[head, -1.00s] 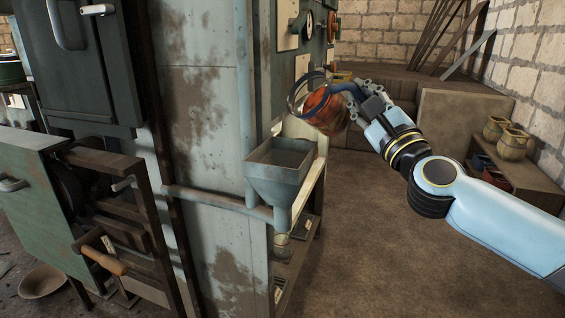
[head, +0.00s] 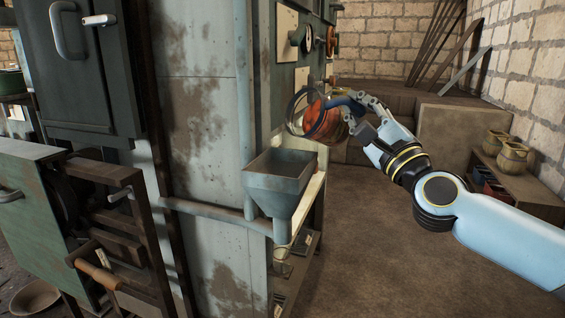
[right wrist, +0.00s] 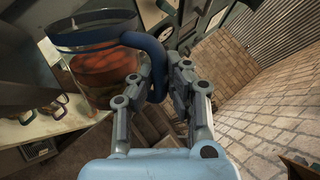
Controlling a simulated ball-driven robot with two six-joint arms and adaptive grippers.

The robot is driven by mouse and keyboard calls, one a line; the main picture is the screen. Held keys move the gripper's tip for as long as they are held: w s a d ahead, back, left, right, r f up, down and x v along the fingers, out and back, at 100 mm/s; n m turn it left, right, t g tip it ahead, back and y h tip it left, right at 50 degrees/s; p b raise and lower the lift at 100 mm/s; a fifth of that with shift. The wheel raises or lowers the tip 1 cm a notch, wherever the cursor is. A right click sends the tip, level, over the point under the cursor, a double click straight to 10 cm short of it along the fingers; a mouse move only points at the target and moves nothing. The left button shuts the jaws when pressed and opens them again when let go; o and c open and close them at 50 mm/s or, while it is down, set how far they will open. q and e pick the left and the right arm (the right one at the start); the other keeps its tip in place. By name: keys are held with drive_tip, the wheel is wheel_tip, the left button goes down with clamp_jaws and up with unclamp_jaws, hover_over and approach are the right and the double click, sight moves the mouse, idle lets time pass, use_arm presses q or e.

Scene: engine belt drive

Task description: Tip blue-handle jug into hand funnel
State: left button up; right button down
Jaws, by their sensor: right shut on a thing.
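The jug (head: 313,118) is a clear vessel with a dark rim, a blue handle and orange-red contents. My right gripper (head: 352,104) is shut on its blue handle and holds it in the air, tilted with its mouth toward the left. The jug also shows in the right wrist view (right wrist: 95,65), with the handle between the fingers (right wrist: 158,75). The hand funnel (head: 280,180) is a grey square hopper fixed to the side of the machine. The jug is above and slightly right of the funnel, apart from it. My left gripper is not in view.
The tall grey-blue machine (head: 195,120) stands directly left of the funnel, with gauges and handwheels on its far side. A low shelf with pots (head: 512,157) stands at the right wall. The brown floor (head: 390,240) is clear.

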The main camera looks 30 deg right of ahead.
drive_tip(key=shift+a+f+n+t+y+b, duration=0.1)
drive_tip(key=shift+a+n+t+y+b, duration=0.15)
drive_tip(key=shift+n, duration=0.3)
drive_tip(key=shift+a+n+t+y+b, duration=0.15)
drive_tip(key=shift+n+y+b, duration=0.15)
drive_tip(key=shift+n, duration=0.25)
drive_tip(key=shift+a+n+y, duration=0.25)
drive_tip(key=shift+n, duration=0.05)
drive_tip(key=shift+s+a+r+n+y, duration=0.1)
drive_tip(key=shift+a+r+n+y, duration=0.35)
drive_tip(key=shift+a+n, duration=0.2)
